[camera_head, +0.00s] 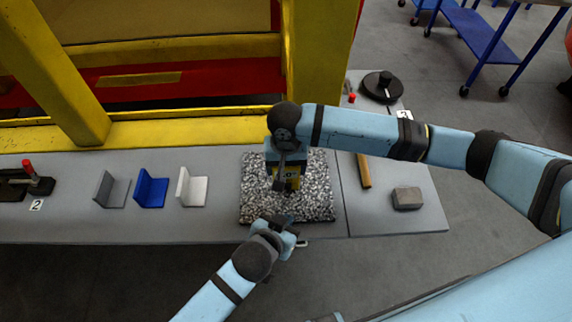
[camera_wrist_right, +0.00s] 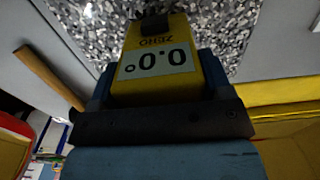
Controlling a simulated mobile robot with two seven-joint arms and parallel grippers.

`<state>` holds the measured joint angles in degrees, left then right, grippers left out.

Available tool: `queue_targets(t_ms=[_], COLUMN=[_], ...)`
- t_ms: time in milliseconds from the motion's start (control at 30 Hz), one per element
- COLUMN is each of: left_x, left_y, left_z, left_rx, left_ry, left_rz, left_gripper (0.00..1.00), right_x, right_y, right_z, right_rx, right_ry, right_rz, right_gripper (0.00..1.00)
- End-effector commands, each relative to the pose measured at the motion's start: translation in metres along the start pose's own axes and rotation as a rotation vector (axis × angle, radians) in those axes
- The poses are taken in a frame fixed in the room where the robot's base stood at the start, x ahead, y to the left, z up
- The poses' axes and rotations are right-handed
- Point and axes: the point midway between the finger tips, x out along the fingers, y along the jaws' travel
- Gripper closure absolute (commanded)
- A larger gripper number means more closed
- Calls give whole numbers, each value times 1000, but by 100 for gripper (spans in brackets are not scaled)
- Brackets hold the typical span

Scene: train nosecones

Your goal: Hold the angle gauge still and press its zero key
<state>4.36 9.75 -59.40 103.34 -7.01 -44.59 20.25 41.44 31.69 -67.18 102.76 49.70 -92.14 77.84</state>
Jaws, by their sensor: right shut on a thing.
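The angle gauge (camera_head: 291,180) is a small yellow box on the speckled granite plate (camera_head: 318,203). In the right wrist view the gauge (camera_wrist_right: 150,88) shows a display reading 0.0°, upside down, with a dark key (camera_wrist_right: 152,27) beyond the word ZERO. My right gripper (camera_head: 285,163) comes from above and is shut on the gauge; its blue fingers (camera_wrist_right: 158,78) lie on both sides. My left gripper (camera_head: 288,233) is at the plate's front edge, apart from the gauge. Its finger gap is too small to judge. Nothing touches the key in the wrist view.
Grey, blue and white angle brackets (camera_head: 150,189) stand left of the plate. A wooden-coloured bar (camera_head: 363,171), a grey block (camera_head: 407,198) and a black round disc (camera_head: 381,86) are to the right. A yellow frame (camera_head: 180,131) runs behind the bench.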

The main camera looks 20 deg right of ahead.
Motion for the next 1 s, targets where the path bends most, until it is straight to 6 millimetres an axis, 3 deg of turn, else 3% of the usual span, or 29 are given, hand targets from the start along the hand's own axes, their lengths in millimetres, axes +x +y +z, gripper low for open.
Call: queue_targets(t_ms=[200,233,333,667,1000], left_x=[0,0,0,0,0], left_y=[0,0,0,0,0], left_z=[0,0,0,0,0], left_rx=[0,0,0,0,0], left_ry=[0,0,0,0,0], left_rz=[0,0,0,0,0], left_gripper=[100,100,100,100,100], right_x=[0,0,0,-7,-74], right_y=[0,0,0,0,-1], right_z=[0,0,0,0,0], right_rx=[0,0,0,0,-1], right_ry=[0,0,0,1,3], right_rz=[0,0,0,-2,-3], right_gripper=[45,23,0,0,0])
